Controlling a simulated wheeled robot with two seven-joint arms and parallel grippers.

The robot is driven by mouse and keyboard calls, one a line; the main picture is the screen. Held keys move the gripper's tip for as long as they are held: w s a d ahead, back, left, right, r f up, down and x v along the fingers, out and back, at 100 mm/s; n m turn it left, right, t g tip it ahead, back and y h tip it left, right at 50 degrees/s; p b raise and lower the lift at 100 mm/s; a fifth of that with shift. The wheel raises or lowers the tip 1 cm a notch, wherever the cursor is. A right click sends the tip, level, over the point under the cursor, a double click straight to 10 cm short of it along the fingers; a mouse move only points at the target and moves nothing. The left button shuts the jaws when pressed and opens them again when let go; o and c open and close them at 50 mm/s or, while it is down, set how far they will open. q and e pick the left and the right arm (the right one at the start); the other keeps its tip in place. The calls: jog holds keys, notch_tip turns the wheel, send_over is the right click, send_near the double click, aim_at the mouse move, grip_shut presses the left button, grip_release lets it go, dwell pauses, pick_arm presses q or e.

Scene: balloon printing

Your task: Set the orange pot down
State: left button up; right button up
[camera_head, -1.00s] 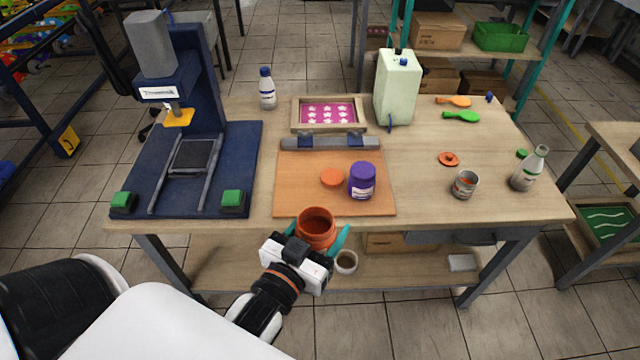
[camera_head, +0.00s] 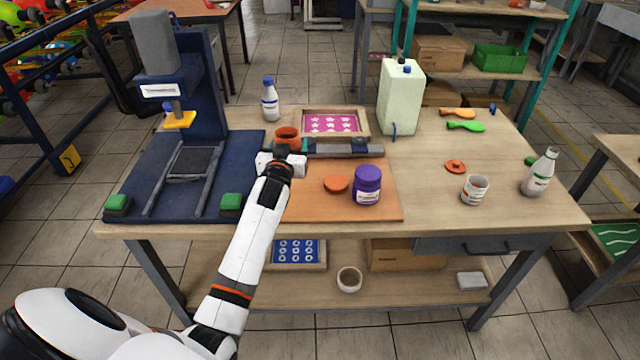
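The orange pot (camera_head: 287,134) is open at the top and looks upright. It is at the back left corner of the orange-brown board (camera_head: 309,205), just left of the front of the framed pink screen. An orange lid (camera_head: 336,184) lies flat on the board. My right gripper is not in view.
A purple jar (camera_head: 367,186) stands on the board. The blue press (camera_head: 205,110) is left of the pot, and a grey clamp bar (camera_head: 345,149) is right of it. A white bottle (camera_head: 270,100) and the framed pink screen (camera_head: 333,123) stand behind. The table's right middle is mostly clear.

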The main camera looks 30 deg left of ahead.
pick_arm(q)
send_over(293, 182)
notch_tip(293, 182, down, 4)
jog(key=shift+f, duration=0.2)
jog(key=shift+a+f, duration=0.1)
jog(key=shift+f, duration=0.2)
jog(key=shift+f+b, duration=0.45)
jog(key=shift+f, duration=1.3)
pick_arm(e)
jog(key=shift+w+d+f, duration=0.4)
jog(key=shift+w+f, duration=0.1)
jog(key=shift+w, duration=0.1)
pick_arm(q)
jog(key=o, duration=1.1)
jog(key=shift+f, duration=0.15)
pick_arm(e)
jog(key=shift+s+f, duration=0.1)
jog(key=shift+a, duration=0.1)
